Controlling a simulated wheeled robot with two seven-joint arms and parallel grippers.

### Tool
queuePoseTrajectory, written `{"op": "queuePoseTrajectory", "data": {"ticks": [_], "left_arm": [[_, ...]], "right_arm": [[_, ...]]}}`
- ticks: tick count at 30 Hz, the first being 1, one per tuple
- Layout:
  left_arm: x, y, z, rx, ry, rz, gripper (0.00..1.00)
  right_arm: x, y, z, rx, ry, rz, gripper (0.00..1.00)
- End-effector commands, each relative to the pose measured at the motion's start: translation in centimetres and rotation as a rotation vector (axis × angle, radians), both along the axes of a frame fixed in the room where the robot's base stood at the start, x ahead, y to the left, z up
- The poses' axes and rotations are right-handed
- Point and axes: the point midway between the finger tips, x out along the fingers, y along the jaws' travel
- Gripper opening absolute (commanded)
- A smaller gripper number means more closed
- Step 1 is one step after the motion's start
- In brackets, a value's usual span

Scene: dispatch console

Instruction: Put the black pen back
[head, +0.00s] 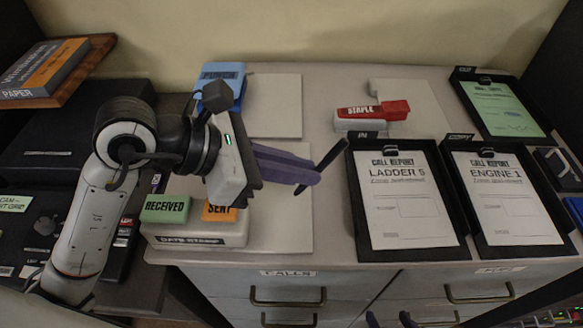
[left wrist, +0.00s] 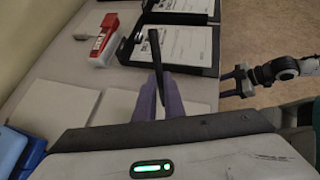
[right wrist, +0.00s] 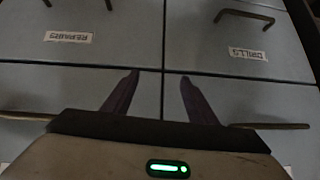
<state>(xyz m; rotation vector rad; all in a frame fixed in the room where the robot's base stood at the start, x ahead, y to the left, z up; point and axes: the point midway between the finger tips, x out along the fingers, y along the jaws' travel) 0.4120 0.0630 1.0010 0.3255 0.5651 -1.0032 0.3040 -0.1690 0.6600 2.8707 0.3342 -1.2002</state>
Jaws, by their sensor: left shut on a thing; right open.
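The black pen (head: 333,153) is held in my left gripper (head: 312,178), tilted, with its upper end pointing up and right, just left of the Ladder 5 clipboard. In the left wrist view the pen (left wrist: 157,55) stands out beyond the shut purple fingers (left wrist: 160,95). It is above the console top, and its lower end is partly hidden by the fingers. My right gripper (right wrist: 160,88) is open and empty in front of the drawers. Its fingertips just show at the bottom edge of the head view (head: 388,321).
The Ladder 5 clipboard (head: 405,199) and Engine 1 clipboard (head: 503,199) lie on the right. A red stapler (head: 373,112) is behind them. A stamp tray (head: 195,237) with Received and Sent blocks is front left. A blue punch (head: 220,75) is at the back. Drawer handles (head: 287,300) stick out in front.

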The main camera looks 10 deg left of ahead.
Motion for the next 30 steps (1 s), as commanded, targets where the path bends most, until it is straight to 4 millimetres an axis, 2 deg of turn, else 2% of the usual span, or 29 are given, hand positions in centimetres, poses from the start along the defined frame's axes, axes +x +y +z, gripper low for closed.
{"op": "queuePoseTrajectory", "data": {"ticks": [1,7,13,21,25,30], "left_arm": [[0.7,0.0,-0.3,0.008,-0.008,-0.033,0.0],[2.4,0.0,1.0,0.022,-0.007,-0.169,0.0],[3.7,1.0,3.7,0.019,-0.002,-0.265,0.0],[4.1,2.1,6.8,-0.001,0.001,-0.325,0.0],[4.0,2.3,6.1,-0.006,0.008,-0.333,0.0],[4.0,2.2,3.0,-0.008,0.009,-0.333,0.0]], "right_arm": [[-0.5,0.0,-1.4,-0.002,0.012,0.002,0.53],[-1.1,0.4,-3.9,-0.002,0.026,0.011,0.53],[-0.5,1.0,-4.8,0.004,0.01,0.018,0.53],[-0.2,1.3,-5.5,0.006,0.004,0.024,0.53],[0.1,1.4,-5.3,0.007,-0.004,0.024,0.53],[0.2,1.4,-5.4,0.007,-0.004,0.024,0.53]]}}
